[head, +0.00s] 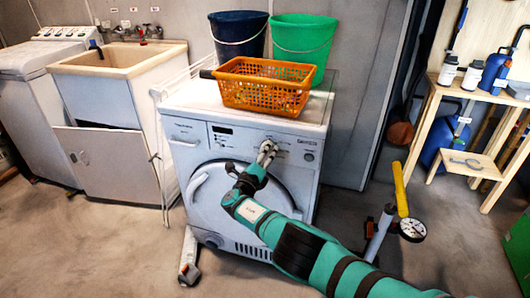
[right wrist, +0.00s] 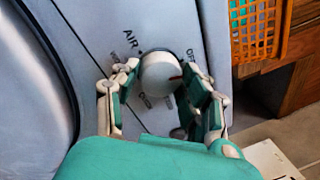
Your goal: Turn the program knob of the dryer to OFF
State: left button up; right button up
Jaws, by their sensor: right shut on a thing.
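The white dryer (head: 190,155) stands in the middle of the head view, with its control panel along the top front. My right gripper (head: 266,151) reaches the panel there, and its fingers hide the knob. In the right wrist view, the round white program knob (right wrist: 158,74) sits between the two fingers of my right gripper (right wrist: 162,85), which is shut on it. A red mark on the knob points right, a little below the OFF lettering. AIR is printed at upper left of the knob; other labels are partly hidden. My left gripper is not in view.
An orange basket (head: 262,88), a dark blue bucket (head: 238,38) and a green bucket (head: 303,42) are on and behind the dryer top. A sink cabinet (head: 112,100) stands left. A wooden shelf (head: 470,95) stands right. A pale object (head: 188,262) lies on the floor.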

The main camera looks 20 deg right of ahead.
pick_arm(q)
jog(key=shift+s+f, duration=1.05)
pick_arm(e)
jog(key=n, duration=0.2)
jog(key=shift+f+n, duration=0.15)
jog(key=shift+n, duration=0.25)
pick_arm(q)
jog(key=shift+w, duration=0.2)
pick_arm(e)
jog(key=shift+d, duration=0.1)
jog(key=o, duration=1.2)
jog(key=shift+c, duration=0.2)
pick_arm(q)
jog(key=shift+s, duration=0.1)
pick_arm(e)
jog(key=shift+s, duration=0.1)
